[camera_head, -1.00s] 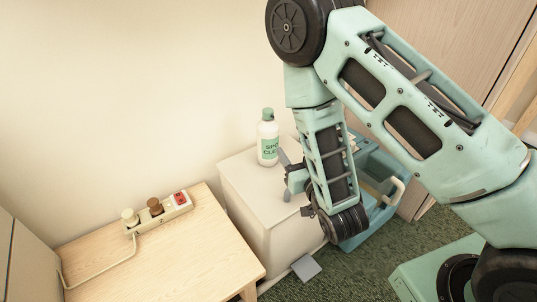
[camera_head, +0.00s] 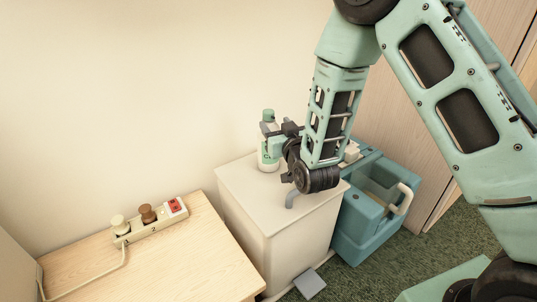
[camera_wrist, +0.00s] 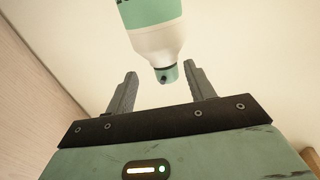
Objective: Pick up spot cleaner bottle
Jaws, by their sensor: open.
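The spot cleaner bottle (camera_head: 265,163) is white with a green label and a green cap. It stands upright on the lid of a cream bin near the wall. My gripper (camera_head: 270,130) is at the bottle's upper part and hides some of it in the head view. In the wrist view the bottle (camera_wrist: 152,38) appears upside down, its cap and neck pointing towards my gripper (camera_wrist: 162,72). The two grey fingers are spread, one on each side of the cap, with gaps visible. The bottle's base is out of the wrist view.
The cream bin (camera_head: 270,212) has a grey pedal (camera_head: 309,284). A blue machine with a pale handle (camera_head: 365,235) stands right of it on green carpet. A wooden table (camera_head: 170,265) with a power strip (camera_head: 155,224) is at left. The wall is close behind the bottle.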

